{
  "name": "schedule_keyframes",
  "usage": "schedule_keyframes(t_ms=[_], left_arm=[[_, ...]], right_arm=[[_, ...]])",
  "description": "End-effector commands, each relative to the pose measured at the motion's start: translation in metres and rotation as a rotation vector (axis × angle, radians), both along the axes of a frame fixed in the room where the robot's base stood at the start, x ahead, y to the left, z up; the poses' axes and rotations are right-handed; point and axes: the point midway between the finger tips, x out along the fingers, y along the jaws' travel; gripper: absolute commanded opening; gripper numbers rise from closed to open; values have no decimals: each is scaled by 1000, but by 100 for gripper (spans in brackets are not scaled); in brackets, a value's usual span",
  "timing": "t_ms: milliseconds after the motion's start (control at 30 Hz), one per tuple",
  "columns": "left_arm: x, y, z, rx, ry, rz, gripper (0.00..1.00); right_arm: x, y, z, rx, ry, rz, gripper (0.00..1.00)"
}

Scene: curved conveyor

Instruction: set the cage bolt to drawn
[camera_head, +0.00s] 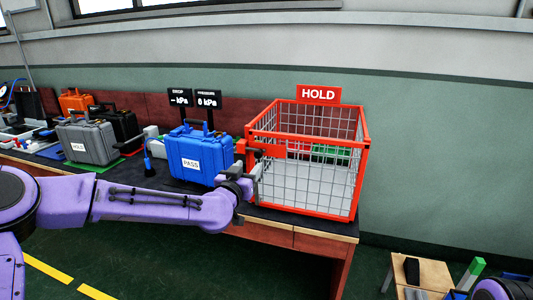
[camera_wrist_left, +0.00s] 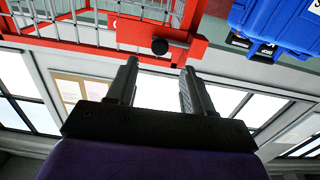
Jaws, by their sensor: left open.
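The cage (camera_head: 368,140) is a red-framed wire box with a HOLD sign, standing on the right end of the bench. The cage bolt shows in the left wrist view as a round black knob (camera_wrist_left: 160,46) on a red bar along the cage frame (camera_wrist_left: 70,38). My left gripper (camera_head: 257,172) is at the cage's near left corner, in front of the bolt area. In the wrist view its two fingers (camera_wrist_left: 160,68) are apart and empty, with the knob just beyond the gap between the tips. I cannot tell whether knob and fingers touch. My right gripper is out of view.
A blue case (camera_head: 195,148) with a PASS label stands left of the cage, close to my left forearm. A grey case (camera_head: 88,142) and an orange case (camera_head: 76,100) stand farther left. A small wooden stool (camera_head: 428,270) is at the lower right.

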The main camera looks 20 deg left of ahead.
Motion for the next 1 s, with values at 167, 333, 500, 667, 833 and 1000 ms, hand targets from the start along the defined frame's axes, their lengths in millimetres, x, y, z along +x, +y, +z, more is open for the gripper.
schedule_keyframes(t_ms=[167, 333, 500, 667, 833, 1000], left_arm=[[22, 0, 0, 23, 2, 2, 51], [61, -1, -1, 21, 4, 4, 51], [90, -2, -2, 21, 4, 3, 51], [102, -2, -3, 19, 4, 4, 51], [103, -2, -3, 19, 3, 4, 51], [103, -2, -3, 19, 4, 3, 25]], right_arm=[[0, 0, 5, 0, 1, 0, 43], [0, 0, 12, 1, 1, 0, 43], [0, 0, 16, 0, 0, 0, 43], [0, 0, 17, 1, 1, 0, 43], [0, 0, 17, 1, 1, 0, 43], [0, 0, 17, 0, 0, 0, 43]])
